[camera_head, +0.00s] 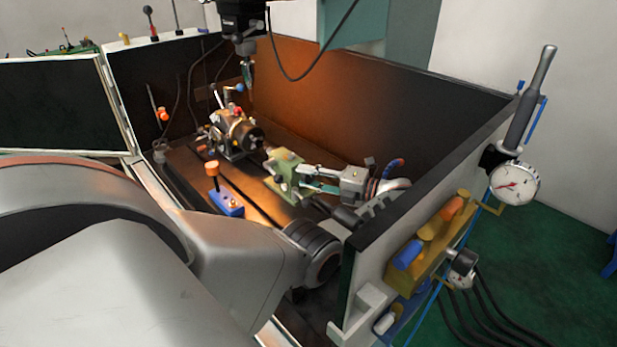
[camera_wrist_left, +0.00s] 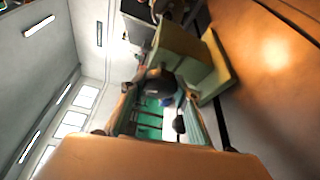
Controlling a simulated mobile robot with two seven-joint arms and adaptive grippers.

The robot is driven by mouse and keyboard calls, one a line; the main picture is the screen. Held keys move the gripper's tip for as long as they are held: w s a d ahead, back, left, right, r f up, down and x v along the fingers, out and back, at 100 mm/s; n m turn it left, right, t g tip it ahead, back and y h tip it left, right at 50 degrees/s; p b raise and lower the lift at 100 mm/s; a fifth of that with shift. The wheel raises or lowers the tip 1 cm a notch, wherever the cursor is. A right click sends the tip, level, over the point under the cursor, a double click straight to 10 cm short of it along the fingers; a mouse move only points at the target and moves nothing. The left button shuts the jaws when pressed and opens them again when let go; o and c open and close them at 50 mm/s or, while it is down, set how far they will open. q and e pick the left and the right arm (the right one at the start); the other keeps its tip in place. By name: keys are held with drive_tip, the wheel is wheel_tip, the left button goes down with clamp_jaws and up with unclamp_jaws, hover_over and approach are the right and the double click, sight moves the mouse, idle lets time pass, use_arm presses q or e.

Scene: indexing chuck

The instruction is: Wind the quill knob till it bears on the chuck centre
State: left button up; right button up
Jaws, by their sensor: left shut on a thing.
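The indexing chuck (camera_head: 240,136) sits on the dark machine bed, its dark face turned right. The olive-green tailstock (camera_head: 285,175) stands to its right on the bed; its body also shows in the left wrist view (camera_wrist_left: 180,55). My left gripper (camera_head: 310,179) reaches in from the right side, at the end of the tailstock facing away from the chuck. In the left wrist view, its fingers lie on either side of the dark quill knob (camera_wrist_left: 158,84) and are shut on it. In the head view the fingers hide the knob. My right gripper is not in view.
A blue block with an orange-topped post (camera_head: 226,203) stands on the bed in front. Dark enclosure walls surround the bed; the near right wall carries a dial gauge (camera_head: 515,184) and a rack (camera_head: 430,248). A spindle head (camera_head: 242,15) hangs above the chuck.

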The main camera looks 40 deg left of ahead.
use_arm(q)
drive_tip(key=shift+f+m, duration=0.1)
drive_tip(key=shift+m, duration=0.2)
idle(0.4)
drive_tip(key=o, duration=1.1)
